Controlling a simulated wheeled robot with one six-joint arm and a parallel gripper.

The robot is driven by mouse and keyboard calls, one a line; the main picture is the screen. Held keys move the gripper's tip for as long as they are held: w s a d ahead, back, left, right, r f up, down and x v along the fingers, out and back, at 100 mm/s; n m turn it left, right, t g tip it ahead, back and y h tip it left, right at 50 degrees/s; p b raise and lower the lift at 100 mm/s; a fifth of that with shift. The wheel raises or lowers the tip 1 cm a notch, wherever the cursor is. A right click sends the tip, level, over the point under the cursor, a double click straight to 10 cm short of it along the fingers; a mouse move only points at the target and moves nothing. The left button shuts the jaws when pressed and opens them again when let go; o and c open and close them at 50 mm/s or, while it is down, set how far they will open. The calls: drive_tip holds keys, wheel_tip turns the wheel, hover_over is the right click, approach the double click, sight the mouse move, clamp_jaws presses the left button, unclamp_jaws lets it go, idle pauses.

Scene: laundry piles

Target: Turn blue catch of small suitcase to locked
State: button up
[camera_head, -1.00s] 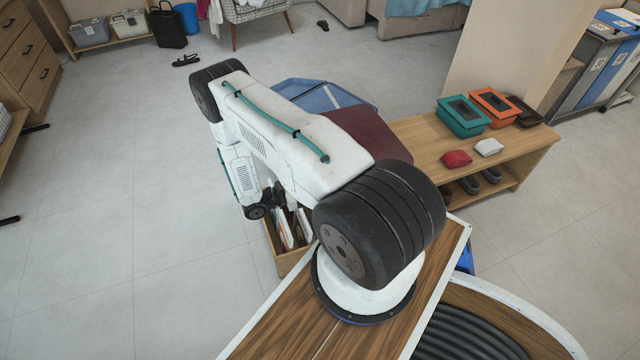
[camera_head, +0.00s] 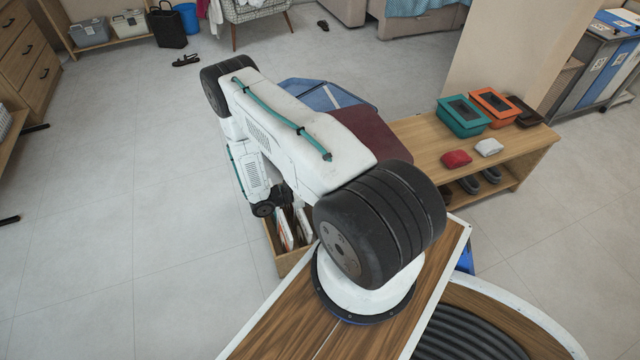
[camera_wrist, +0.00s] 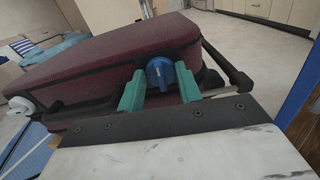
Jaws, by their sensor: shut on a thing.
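The small suitcase is dark red with black trim. It shows in the wrist view (camera_wrist: 100,60) and partly behind my arm in the head view (camera_head: 372,131). Its blue catch (camera_wrist: 159,72) is a round knob on the side facing the wrist camera, with a pale, roughly upright mark. My gripper (camera_wrist: 161,82) has two green fingers, one on each side of the knob, shut on it. In the head view my arm hides the gripper and the catch.
A wooden bench (camera_head: 415,130) right of the suitcase carries a teal box (camera_head: 462,117), an orange box (camera_head: 494,105) and small red and white bundles. A wooden crate (camera_head: 290,262) with upright items stands below my arm.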

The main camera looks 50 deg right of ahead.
drive_tip(key=m, duration=1.7)
drive_tip(key=shift+s+a+f, duration=0.15)
drive_tip(key=shift+f, duration=0.05)
drive_tip(key=shift+m, duration=0.5)
drive_tip(key=o, duration=0.9)
drive_tip(key=shift+o, duration=0.2)
